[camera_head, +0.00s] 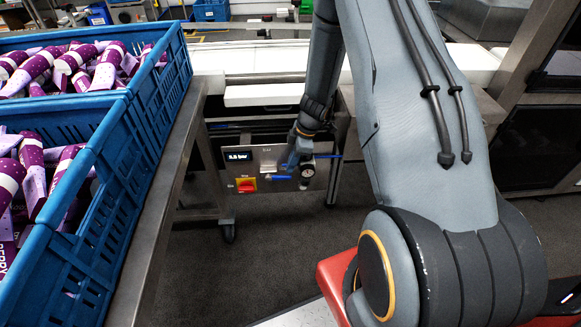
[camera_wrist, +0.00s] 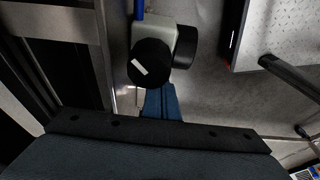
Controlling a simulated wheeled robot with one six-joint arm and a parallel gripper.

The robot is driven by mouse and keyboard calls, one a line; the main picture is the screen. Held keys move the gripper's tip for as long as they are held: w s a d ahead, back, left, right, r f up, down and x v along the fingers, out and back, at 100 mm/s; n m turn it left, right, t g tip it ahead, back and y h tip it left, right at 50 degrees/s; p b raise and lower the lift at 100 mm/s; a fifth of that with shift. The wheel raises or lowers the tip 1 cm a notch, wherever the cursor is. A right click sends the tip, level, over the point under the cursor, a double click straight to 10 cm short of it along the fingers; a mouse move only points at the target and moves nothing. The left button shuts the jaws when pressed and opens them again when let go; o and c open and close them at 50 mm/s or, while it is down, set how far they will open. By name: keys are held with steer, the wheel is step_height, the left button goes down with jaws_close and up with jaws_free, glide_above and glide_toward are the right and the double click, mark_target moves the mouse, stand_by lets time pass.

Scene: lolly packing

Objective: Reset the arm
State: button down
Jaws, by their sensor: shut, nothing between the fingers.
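My arm reaches forward and down in the head view. My gripper (camera_head: 291,163) is at its far end, in front of a grey control panel (camera_head: 262,160) under the conveyor. In the wrist view my gripper (camera_wrist: 162,101) shows as blue fingers closed together, with nothing seen between them. A black round knob (camera_wrist: 150,63) with a white mark lies just beyond the fingertips there. I cannot tell whether they touch it. Part of the panel is hidden behind my gripper and wrist.
Blue crates (camera_head: 100,115) of purple-wrapped packs stand on a metal table at the left. The dark floor (camera_head: 265,262) between is clear.

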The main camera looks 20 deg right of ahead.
steer(key=w+v, duration=0.1)
steer(key=v, duration=0.6)
steer(key=s+a+r+m+g+h, duration=0.1)
steer(key=s+a+r+m, duration=0.6)
steer(key=s+r, duration=0.5)
steer(key=s+a+r+m+h, duration=0.2)
steer(key=s+r+m, duration=0.5)
steer(key=s, duration=0.5)
steer(key=shift+a+r, duration=0.25)
steer(key=shift+r, duration=0.15)
steer(key=shift+s+d+m, duration=0.1)
steer(key=shift+s+m, duration=0.05)
steer(key=shift+m, duration=0.15)
